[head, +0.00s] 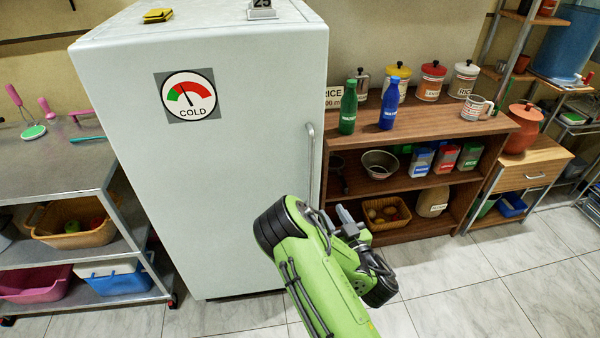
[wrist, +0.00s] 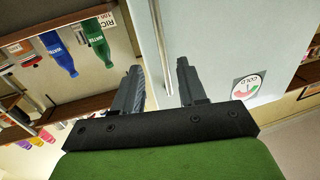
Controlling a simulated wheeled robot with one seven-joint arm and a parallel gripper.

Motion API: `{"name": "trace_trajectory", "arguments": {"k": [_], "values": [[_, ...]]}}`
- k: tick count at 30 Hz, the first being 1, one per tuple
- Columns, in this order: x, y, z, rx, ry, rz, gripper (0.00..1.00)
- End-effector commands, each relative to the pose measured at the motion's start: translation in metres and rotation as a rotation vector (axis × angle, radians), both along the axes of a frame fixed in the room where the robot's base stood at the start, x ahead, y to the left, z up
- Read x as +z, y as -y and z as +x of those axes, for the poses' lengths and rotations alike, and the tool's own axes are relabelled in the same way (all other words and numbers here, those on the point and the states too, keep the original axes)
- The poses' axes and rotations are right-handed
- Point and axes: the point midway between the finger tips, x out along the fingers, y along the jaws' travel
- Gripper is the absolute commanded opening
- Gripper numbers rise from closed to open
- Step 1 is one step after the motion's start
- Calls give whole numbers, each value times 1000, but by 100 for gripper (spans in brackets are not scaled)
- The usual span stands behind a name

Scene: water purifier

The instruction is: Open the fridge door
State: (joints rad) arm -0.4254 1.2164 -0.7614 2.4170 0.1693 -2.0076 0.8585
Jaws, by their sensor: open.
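The white fridge (head: 230,110) stands at the centre-left of the head view with its door shut. Its vertical metal handle (head: 310,150) is on the right side of the door. The door carries a round COLD dial sticker (head: 190,97). My gripper (head: 342,214) is in front of the fridge, below and to the right of the handle in the head view. In the wrist view my gripper (wrist: 160,80) is open, with its fingers apart. The handle (wrist: 161,50) shows beyond and between the fingertips there; I see no contact.
A wooden shelf (head: 440,125) with bottles, canisters and bowls stands right of the fridge. A green bottle (head: 348,108) and a blue bottle (head: 389,104) stand near its left end. A metal rack (head: 50,160) stands at left. Tiled floor (head: 480,280) is clear at lower right.

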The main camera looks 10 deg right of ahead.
Motion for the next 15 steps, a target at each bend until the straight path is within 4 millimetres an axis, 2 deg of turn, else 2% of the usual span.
{"name": "trace_trajectory", "arguments": {"k": [7, 15], "values": [[10, -1, 11, 5, 3, -3, 41], [10, -4, 25, 0, 2, 2, 41]]}}
